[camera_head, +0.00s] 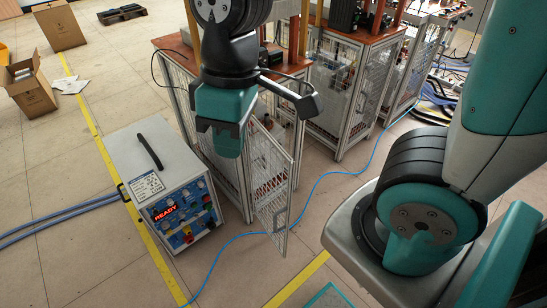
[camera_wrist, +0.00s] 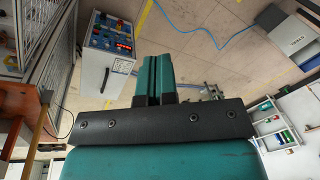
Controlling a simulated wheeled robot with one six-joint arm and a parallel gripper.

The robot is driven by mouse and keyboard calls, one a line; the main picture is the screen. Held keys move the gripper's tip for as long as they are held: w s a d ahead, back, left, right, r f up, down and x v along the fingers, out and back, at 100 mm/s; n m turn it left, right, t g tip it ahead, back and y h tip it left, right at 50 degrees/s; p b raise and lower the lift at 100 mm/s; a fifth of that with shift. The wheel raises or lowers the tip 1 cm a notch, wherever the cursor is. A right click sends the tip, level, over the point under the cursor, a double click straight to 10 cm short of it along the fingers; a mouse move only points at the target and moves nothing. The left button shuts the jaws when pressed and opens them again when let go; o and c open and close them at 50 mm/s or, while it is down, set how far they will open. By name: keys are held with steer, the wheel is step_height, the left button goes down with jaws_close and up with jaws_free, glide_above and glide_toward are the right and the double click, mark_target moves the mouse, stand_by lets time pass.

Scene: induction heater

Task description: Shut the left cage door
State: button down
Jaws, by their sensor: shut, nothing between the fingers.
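The left cage (camera_head: 178,82) is a metal-framed mesh enclosure with a wooden top, left of centre in the head view. Its mesh door (camera_head: 272,212) stands open, swung out toward the camera over the floor. My gripper (camera_head: 228,146) hangs above and left of the door in the head view, in front of the cage, and hides part of it. In the wrist view my gripper (camera_wrist: 156,75) has its teal fingers together with nothing between them. The cage's mesh side (camera_wrist: 32,28) shows at the left of the wrist view; I cannot make out the door there.
A grey heater unit (camera_head: 157,170) with a READY display stands left of the door; it also shows in the wrist view (camera_wrist: 110,42). A blue cable (camera_head: 318,188) crosses the floor. More cages (camera_head: 345,85) stand at the right.

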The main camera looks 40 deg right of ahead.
steer(key=w+d+f+n+g+h+b, duration=0.1)
steer(key=w+d+f+n+h, duration=0.2)
steer(key=w+f+h, duration=0.5)
steer(key=n+h, duration=0.5)
steer(key=h, duration=0.1)
glide_toward(289, 163)
steer(key=x, duration=0.5)
steer(key=shift+w+f+p, duration=0.1)
steer(key=shift+f+p, duration=0.2)
steer(key=shift+f, duration=0.15)
steer(key=shift+d+f, duration=0.1)
steer(key=shift+d, duration=0.8)
